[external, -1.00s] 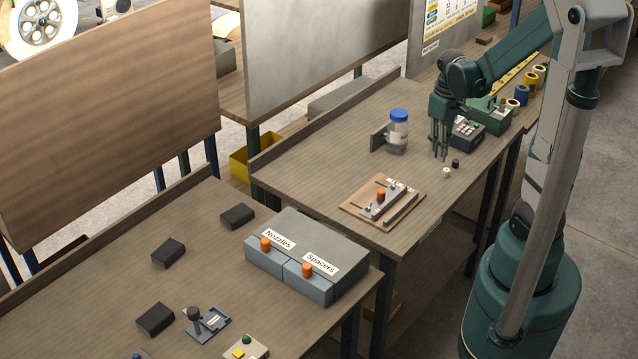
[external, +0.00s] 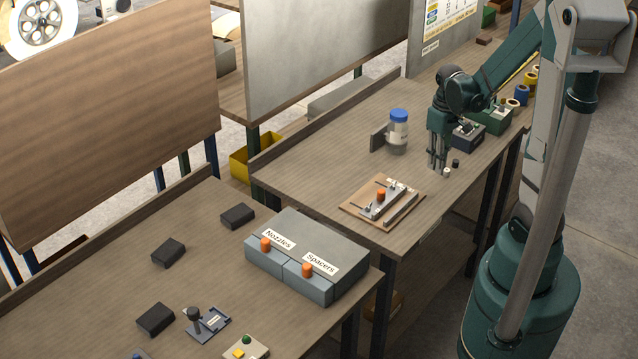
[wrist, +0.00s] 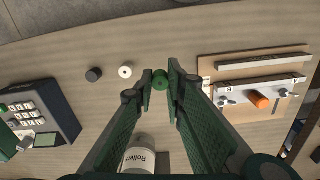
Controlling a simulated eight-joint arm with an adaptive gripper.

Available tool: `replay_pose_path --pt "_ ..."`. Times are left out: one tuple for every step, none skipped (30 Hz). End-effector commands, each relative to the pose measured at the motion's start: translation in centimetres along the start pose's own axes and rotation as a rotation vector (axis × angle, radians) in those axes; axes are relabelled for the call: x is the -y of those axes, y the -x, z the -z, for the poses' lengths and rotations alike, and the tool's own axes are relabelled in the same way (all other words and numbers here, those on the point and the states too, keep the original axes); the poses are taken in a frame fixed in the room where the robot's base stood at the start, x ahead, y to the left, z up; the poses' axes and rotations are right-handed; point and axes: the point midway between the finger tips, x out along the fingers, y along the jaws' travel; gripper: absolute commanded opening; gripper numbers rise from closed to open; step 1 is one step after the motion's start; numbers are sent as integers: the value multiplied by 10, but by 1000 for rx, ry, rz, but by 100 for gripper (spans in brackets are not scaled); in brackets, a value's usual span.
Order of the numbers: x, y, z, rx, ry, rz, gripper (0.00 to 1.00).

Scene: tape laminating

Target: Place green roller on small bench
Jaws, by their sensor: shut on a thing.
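The green roller (wrist: 160,79) is a small green cylinder between my fingertips in the wrist view. My gripper (wrist: 161,84) is shut on it. In the external view my gripper (external: 438,170) points down over the long wooden bench (external: 320,170), and the roller cannot be made out there. Whether the roller touches the bench top is unclear. A second wooden bench (external: 110,230) stands at lower left; I cannot tell which is the small bench. A white roller (wrist: 125,71) and a black roller (wrist: 93,74) stand beside my gripper.
A jar labelled Rollers (external: 398,132) with a blue lid stands left of my gripper. A wooden board with metal bars and an orange knob (external: 410,208) lies nearer the front. A dark keypad box (external: 467,136) is behind my gripper. Bench top between jar and board is clear.

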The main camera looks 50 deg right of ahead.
Motion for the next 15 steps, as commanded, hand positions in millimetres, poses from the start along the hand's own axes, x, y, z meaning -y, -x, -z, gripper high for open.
replay_pose_path --pt "0 -6 0 0 0 0 8" --pt "0 -9 0 0 0 0 8" --pt "0 -12 0 0 0 0 8" --pt "0 -13 0 0 0 0 8" --pt "0 -14 0 0 0 0 8" --pt "0 -16 0 0 0 0 8" --pt "0 -16 0 0 0 0 8" --pt "0 -17 0 0 0 0 8" --pt "0 -17 0 0 0 0 8" --pt "0 -17 0 0 0 0 8" --pt "0 -17 0 0 0 0 8" --pt "0 -17 0 0 0 0 8" --pt "0 -17 0 0 0 0 8" --pt "0 -17 0 0 0 0 8" --pt "0 -17 0 0 0 0 8"
